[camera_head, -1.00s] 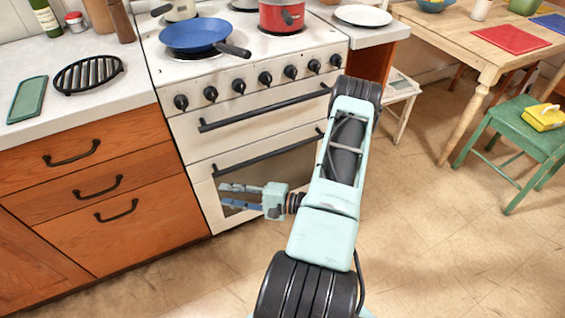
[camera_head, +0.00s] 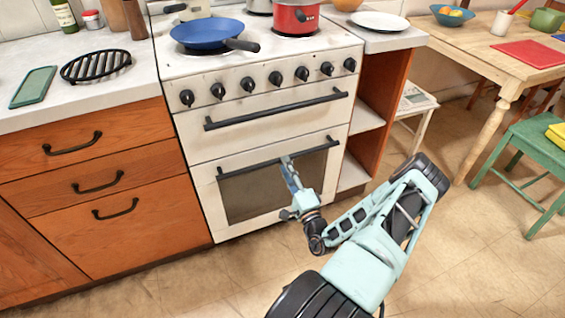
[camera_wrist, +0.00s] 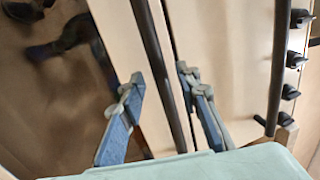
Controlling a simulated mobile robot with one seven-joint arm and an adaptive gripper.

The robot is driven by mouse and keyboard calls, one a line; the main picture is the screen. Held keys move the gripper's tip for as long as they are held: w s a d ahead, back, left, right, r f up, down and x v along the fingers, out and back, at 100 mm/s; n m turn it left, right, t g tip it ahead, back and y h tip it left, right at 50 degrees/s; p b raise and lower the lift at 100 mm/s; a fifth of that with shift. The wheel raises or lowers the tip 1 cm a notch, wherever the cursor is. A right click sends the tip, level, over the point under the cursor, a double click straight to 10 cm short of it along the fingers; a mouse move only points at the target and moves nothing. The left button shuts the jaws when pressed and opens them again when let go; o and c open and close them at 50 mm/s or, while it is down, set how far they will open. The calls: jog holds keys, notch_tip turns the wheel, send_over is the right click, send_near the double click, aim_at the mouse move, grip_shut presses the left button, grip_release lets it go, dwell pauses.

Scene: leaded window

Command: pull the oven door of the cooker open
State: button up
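The white cooker's lower oven door (camera_head: 207,190) has a dark glass window and looks closed, flush with the front. Its long black bar handle (camera_head: 240,169) runs across the door's top edge. My gripper (camera_head: 288,165) is in front of the door, with its fingertips near the right-of-middle part of the handle. In the wrist view my gripper (camera_wrist: 160,80) is open, with one blue finger on each side of the bar handle (camera_wrist: 151,35). Both fingers look apart from the bar; I cannot tell exactly how deep it lies between them.
Above is a second panel with its own black handle (camera_head: 280,108), then a row of black knobs (camera_head: 275,78). A blue pan (camera_head: 207,33) and red pot (camera_head: 295,18) stand on the hob. Wooden drawers (camera_head: 90,180) adjoin on the left. The floor before the cooker is clear.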

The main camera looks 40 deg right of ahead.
jog(key=shift+x, duration=1.8)
jog(key=shift+a, duration=0.1)
grip_shut()
